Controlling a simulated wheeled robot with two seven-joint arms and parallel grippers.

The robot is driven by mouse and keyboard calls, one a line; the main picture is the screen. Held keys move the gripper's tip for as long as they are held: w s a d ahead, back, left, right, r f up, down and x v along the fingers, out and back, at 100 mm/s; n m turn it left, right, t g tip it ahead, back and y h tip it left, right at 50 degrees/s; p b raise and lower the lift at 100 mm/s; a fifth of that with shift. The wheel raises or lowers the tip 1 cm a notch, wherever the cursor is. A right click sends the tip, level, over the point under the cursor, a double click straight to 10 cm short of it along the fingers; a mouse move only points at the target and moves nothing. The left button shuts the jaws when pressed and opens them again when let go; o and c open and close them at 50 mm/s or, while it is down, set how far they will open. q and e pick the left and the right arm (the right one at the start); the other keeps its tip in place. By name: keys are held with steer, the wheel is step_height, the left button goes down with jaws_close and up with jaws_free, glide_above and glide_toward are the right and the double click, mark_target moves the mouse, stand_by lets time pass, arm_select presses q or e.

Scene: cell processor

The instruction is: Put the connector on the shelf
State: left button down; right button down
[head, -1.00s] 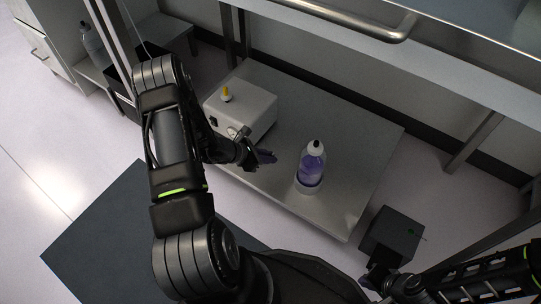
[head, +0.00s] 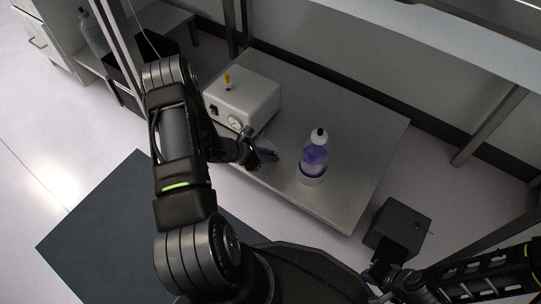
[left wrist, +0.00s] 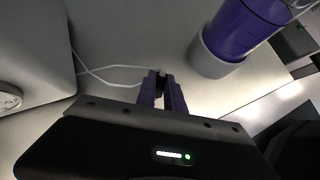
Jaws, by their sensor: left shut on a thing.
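My left gripper (head: 268,156) is low over the grey shelf (head: 355,185), between a white box and a bottle. In the left wrist view its purple fingers (left wrist: 163,92) are shut on a small dark piece (left wrist: 160,74), which seems to be the connector; the fingers mostly hide it. A thin white tube (left wrist: 118,68) runs left from near the fingertips. I cannot tell whether the piece touches the shelf. My right gripper (head: 398,230) shows as a dark body at the lower right; its fingers are hidden.
The white box (head: 245,98) with a gauge and yellow-tipped fitting stands left on the shelf. The purple bottle (head: 314,160) stands in a round holder (left wrist: 215,62) to the right of my left gripper. An upper shelf (head: 440,40) overhangs the back. The shelf's right part is clear.

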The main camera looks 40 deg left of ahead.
arm_select(q)
steer(key=c, duration=1.4)
jaws_free()
steer(key=shift+o, duration=0.2)
steer(key=p+v, duration=0.3)
steer(key=v, duration=0.4)
steer(key=shift+r, duration=0.15)
steer(key=shift+s+a+r, duration=0.1)
steer(key=shift+s+r, duration=0.05)
steer(key=shift+s, duration=0.15)
